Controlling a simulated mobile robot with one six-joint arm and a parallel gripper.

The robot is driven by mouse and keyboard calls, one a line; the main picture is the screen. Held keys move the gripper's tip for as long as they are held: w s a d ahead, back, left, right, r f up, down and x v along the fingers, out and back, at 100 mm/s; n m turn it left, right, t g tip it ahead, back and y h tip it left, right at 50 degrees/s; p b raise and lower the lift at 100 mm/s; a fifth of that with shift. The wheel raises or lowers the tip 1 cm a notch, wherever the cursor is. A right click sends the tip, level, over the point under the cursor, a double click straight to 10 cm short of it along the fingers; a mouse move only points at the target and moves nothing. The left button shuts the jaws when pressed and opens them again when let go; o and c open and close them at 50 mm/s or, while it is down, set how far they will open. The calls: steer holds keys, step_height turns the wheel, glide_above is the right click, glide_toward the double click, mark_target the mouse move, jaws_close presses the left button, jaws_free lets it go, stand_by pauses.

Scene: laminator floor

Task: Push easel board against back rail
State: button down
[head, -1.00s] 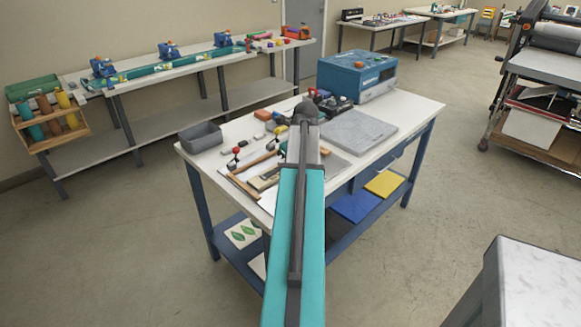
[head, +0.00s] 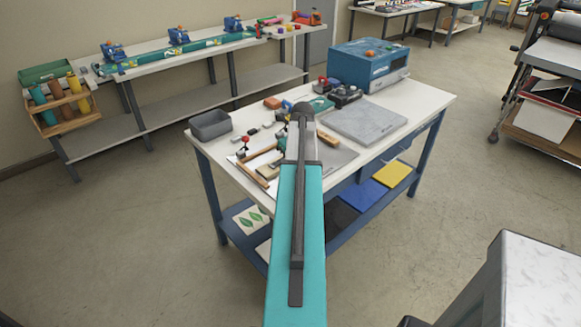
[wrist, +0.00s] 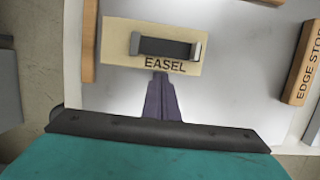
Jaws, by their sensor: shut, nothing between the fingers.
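The easel board (wrist: 113,41) is a cream block marked EASEL with a dark raised handle bar between two grey posts. It lies on a pale grey plate (wrist: 230,60) in the wrist view. My gripper (wrist: 161,76) is shut and empty, its fingertips at the board's lower edge just under the lettering. I cannot tell whether they touch it. Wooden strips stand around the plate: one at the left (wrist: 90,40), one marked EDGE STOP (wrist: 303,65) at the right. A bit of wood shows at the top edge; I cannot tell if it is the back rail. My arm hides the gripper in the head view.
The white worktable (head: 425,98) also carries a grey bin (head: 210,124), a grey slab (head: 364,122) and a blue machine (head: 368,64). A long side bench (head: 190,62) stands at the left. Open floor surrounds the table.

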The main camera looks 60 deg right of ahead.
mark_target(276, 159)
stand_by(0.3)
steer(key=w, duration=0.2)
steer(key=w+d, duration=0.1)
steer(key=w, duration=0.1)
steer(key=w+d, duration=0.1)
steer(key=w, duration=0.1)
steer(key=shift+w+d, duration=0.15)
steer(key=shift+w, duration=0.15)
steer(key=shift+w+r, duration=0.15)
steer(key=shift+w, duration=0.25)
steer(key=shift+p, duration=0.3)
